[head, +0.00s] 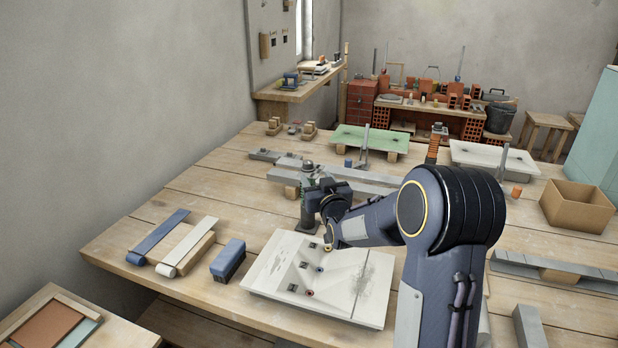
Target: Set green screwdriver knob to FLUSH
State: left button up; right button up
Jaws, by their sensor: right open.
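My right arm reaches in from the lower right. Its dark gripper (318,194) is over the bench near the back edge of a white board, with its jaws open. Its fingertips are hard to make out. A small dark green part (308,213) shows at the gripper, upright beside the jaws; I cannot tell whether it is the green screwdriver or whether the jaws touch it. No knob or FLUSH mark can be read. The white board (268,275) lies in front, with small dark squares and small coloured rings on it. My left gripper is not in view.
A blue block (228,260) and blue and white strips (158,236) lie left of the board. Grey bars (375,178) lie behind the gripper. A green board (370,138) and cardboard box (577,206) stand farther off. Bare wood shows at the far left.

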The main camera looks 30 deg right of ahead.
aim_at(309, 166)
jog(key=p+x, duration=0.1)
jog(key=x, duration=0.6)
jog(key=shift+w+d+p, duration=0.1)
jog(key=shift+w+p, duration=0.25)
jog(key=shift+p, duration=0.05)
